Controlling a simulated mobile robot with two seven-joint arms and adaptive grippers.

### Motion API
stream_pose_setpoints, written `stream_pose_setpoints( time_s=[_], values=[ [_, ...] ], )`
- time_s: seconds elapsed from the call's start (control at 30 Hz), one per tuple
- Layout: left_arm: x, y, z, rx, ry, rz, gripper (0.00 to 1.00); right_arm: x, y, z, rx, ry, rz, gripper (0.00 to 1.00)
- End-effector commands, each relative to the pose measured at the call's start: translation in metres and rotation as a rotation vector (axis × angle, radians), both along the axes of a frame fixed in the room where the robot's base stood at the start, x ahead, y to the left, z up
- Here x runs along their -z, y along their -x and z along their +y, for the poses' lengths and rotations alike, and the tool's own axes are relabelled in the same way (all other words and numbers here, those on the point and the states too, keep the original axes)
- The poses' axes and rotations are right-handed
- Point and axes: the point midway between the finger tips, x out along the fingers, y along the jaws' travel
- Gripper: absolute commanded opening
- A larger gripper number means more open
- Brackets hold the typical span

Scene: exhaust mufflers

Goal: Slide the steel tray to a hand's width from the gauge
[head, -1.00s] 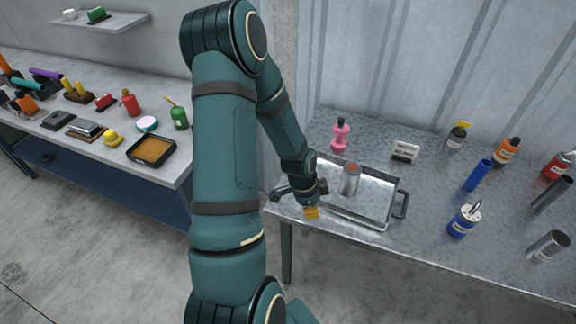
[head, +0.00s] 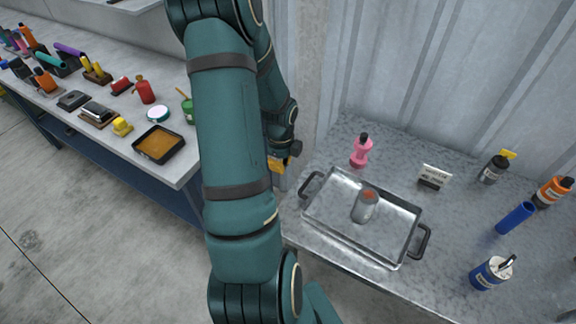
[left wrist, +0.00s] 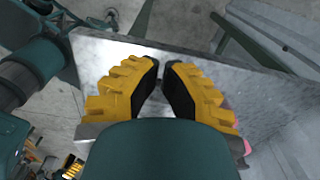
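The steel tray (head: 385,254), a shallow rectangular pan with dark handles at its left and right ends, lies on the metal table near its front-left edge. A grey can with a reddish top (head: 366,205) stands in it. My left gripper (head: 279,165) is left of the tray, apart from its left handle and partly hidden by my arm. In the left wrist view its yellow-and-black fingers (left wrist: 161,64) are empty with a narrow gap between them. I cannot make out for certain which thing is the gauge. My right gripper is out of view.
A pink bottle (head: 361,151) and a small white sign (head: 433,177) stand behind the tray. A dark bottle (head: 493,170), a blue tube (head: 515,217) and a blue-and-white can (head: 490,272) stand to its right. A bench with a brown-filled pan (head: 159,145) is at left.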

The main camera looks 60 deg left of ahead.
Motion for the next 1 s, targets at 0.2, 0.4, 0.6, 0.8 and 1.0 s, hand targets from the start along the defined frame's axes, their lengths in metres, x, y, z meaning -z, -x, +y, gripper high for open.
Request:
stream_pose_setpoints(
  time_s=[0.2,0.4,0.6,0.8,1.0],
  values=[
    [0.046,0.0,-0.001,0.002,0.005,0.003,0.0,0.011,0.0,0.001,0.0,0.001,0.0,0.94],
    [0.085,-0.001,-0.001,0.003,0.004,0.002,0.0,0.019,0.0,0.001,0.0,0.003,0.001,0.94],
    [0.081,-0.016,-0.021,0.005,0.0,-0.001,0.0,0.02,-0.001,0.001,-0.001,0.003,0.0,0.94],
    [0.081,-0.022,-0.031,0.002,0.001,-0.001,0.0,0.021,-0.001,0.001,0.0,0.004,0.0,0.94],
    [0.081,-0.024,-0.033,0.0,0.001,-0.001,0.0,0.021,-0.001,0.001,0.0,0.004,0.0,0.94]
  ],
)
